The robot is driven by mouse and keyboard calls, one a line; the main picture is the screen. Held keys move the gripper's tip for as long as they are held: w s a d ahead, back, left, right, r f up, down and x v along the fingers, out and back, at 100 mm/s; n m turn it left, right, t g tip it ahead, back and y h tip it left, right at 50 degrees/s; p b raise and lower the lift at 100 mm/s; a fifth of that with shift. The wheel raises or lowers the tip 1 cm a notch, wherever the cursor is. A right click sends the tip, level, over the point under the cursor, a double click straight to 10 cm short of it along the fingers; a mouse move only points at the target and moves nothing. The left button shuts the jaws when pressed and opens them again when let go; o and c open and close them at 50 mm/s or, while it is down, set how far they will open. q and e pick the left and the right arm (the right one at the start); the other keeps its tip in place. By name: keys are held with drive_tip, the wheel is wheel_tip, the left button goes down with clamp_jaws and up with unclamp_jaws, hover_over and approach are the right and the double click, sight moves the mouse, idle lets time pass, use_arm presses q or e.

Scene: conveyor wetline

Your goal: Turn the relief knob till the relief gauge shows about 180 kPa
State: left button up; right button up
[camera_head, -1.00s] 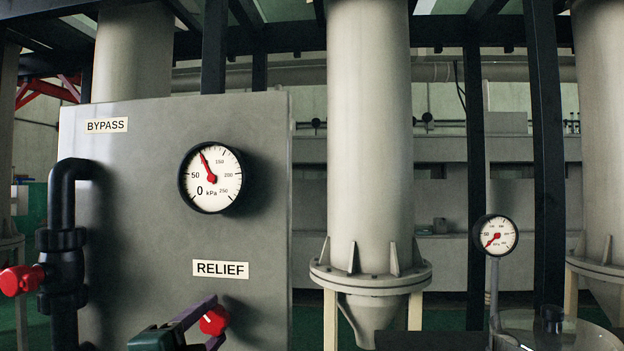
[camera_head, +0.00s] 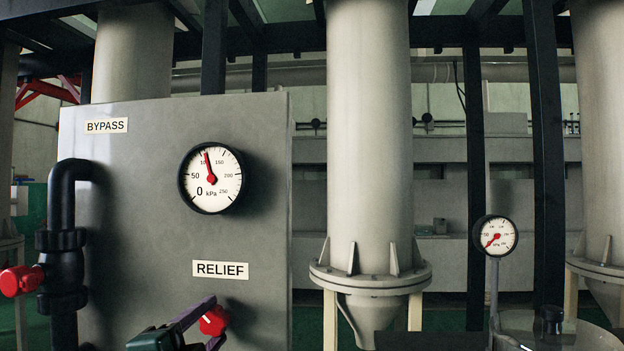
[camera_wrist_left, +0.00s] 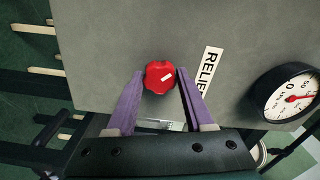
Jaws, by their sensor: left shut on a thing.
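The red relief knob (camera_head: 213,320) sits on the grey panel below the RELIEF label (camera_head: 221,269). My left gripper (camera_head: 211,322) is shut on it; in the left wrist view the knob (camera_wrist_left: 159,77) sits between the two purple fingers (camera_wrist_left: 160,80), a white mark on its face. The relief gauge (camera_head: 211,179) is above the label. Its red needle points up, slightly left of vertical, between 100 and 150, at roughly 115 kPa. The gauge also shows in the left wrist view (camera_wrist_left: 290,97), partly cut off. My right gripper is not in view.
A black bypass pipe (camera_head: 63,215) with a red valve handle (camera_head: 21,280) stands left of the panel, near the BYPASS label (camera_head: 106,125). A second, smaller gauge (camera_head: 496,236) stands at the right on a post. Large grey vessels (camera_head: 369,130) stand behind.

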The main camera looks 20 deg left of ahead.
use_arm(q)
drive_tip(key=n, duration=0.3)
drive_tip(key=shift+n, duration=0.3)
drive_tip(key=n, duration=0.3)
drive_tip(key=shift+p, duration=0.4)
drive_tip(key=n, duration=0.2)
drive_tip(key=shift+r+n+p, duration=0.1)
drive_tip(key=shift+n+p, duration=0.2)
drive_tip(key=shift+p, duration=0.05)
drive_tip(key=shift+n, duration=0.6)
